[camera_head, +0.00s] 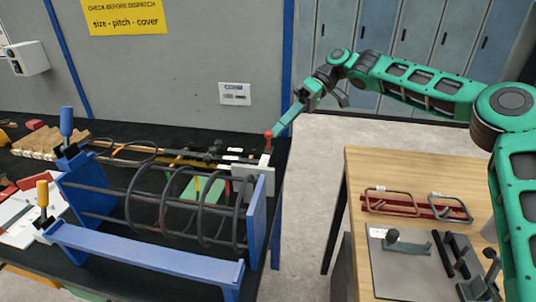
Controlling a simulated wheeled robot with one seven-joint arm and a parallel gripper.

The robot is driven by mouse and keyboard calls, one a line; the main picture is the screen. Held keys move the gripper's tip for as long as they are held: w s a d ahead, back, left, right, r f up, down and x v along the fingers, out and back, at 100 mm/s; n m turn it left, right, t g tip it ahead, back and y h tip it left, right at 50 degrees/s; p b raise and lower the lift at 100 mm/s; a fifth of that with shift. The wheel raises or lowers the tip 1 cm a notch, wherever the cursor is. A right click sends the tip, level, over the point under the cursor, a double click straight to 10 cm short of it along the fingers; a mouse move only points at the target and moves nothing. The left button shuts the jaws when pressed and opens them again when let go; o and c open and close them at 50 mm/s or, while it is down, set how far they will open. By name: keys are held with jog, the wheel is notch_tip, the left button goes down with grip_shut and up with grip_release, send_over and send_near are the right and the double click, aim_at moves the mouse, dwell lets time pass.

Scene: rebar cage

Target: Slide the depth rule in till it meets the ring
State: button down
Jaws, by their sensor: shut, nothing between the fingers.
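My gripper (277,129) is at the low end of my green arm, above the right end of the rebar cage. Its slim tip is shut and reaches a small red-orange knob (268,134); I cannot tell whether they touch. The knob tops a pale upright piece on a light grey block (253,180), which looks like the depth rule, beside the blue right end plate (257,221). The cage has dark long bars and several round rings (205,208) in a blue stand. The gap between rule and nearest ring is hidden or too small to tell.
A blue rail (145,253) runs along the cage's front. Blue-handled (66,122) and yellow-handled (43,193) tools stand at the left. Open floor lies between the tables.

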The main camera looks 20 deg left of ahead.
aim_at(265, 151)
jog(key=shift+s+d, duration=0.15)
jog(key=shift+s, duration=2.1)
dwell(1.0)
jog(key=shift+w, duration=0.1)
